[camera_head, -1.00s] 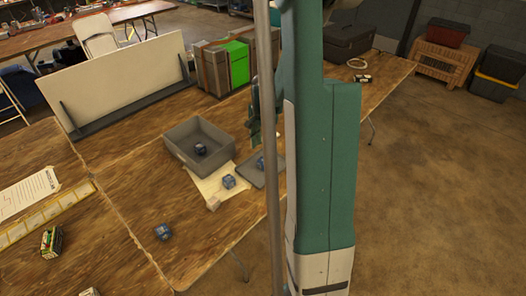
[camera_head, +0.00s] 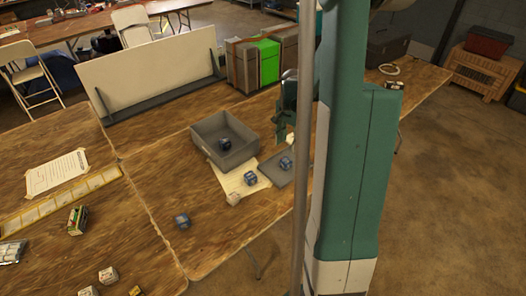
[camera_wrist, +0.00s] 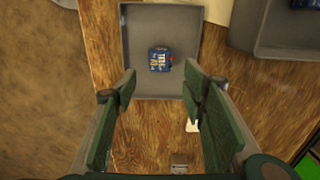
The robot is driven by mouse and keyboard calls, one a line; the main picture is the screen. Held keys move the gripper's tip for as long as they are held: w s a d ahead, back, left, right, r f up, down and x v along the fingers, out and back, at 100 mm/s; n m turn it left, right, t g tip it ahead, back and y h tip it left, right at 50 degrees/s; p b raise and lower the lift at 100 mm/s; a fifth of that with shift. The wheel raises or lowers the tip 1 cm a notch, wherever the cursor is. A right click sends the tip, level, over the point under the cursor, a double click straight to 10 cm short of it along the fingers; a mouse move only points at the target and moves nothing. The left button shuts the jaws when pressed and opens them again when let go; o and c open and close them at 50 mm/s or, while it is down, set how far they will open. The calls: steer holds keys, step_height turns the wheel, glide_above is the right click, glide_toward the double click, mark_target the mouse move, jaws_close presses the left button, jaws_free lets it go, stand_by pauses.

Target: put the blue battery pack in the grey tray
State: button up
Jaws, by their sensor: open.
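Several blue battery packs are in view. One blue pack (camera_head: 286,163) lies on the shallow grey tray (camera_head: 274,172) in the head view; the wrist view shows this pack (camera_wrist: 160,59) inside the tray (camera_wrist: 150,25). Others are one inside the deep grey bin (camera_head: 225,145), one on the white paper (camera_head: 251,178), and one on bare table (camera_head: 182,221). My gripper (camera_head: 281,134) is above the table by the shallow tray, partly hidden by a pole. In the wrist view my gripper (camera_wrist: 159,82) is open and empty, its fingers spread below the pack.
The deep grey bin (camera_head: 248,150) stands left of the shallow tray; its wall also shows in the wrist view (camera_wrist: 262,35). A white cube (camera_head: 233,199) sits by the paper. A green-sided box (camera_head: 269,60) and a white panel (camera_head: 150,70) stand behind. The table's front edge is close.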

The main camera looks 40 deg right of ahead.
steer(key=a+r+n+t+h, duration=0.15)
steer(key=a+r+n, duration=0.25)
steer(key=a+r, duration=0.65)
steer(key=a+r+n+t, duration=0.2)
steer(key=a+r+n, duration=0.4)
steer(key=a, duration=0.7)
steer(key=s+a+r+n+t, duration=0.2)
steer(key=s+a, duration=0.4)
steer(key=a, duration=0.3)
steer(key=s+a+r+n+t+y, duration=0.1)
steer(key=s+a+r+n, duration=0.2)
steer(key=s+a+n, duration=0.3)
steer(key=s+a, duration=0.1)
steer(key=a, duration=0.3)
steer(key=shift+a+r+t, duration=0.3)
steer(key=shift+r+t, duration=0.05)
steer(key=shift+r, duration=0.05)
steer(key=shift+o, duration=0.6)
steer(key=shift+s+y, duration=0.1)
steer(key=shift+y, duration=0.15)
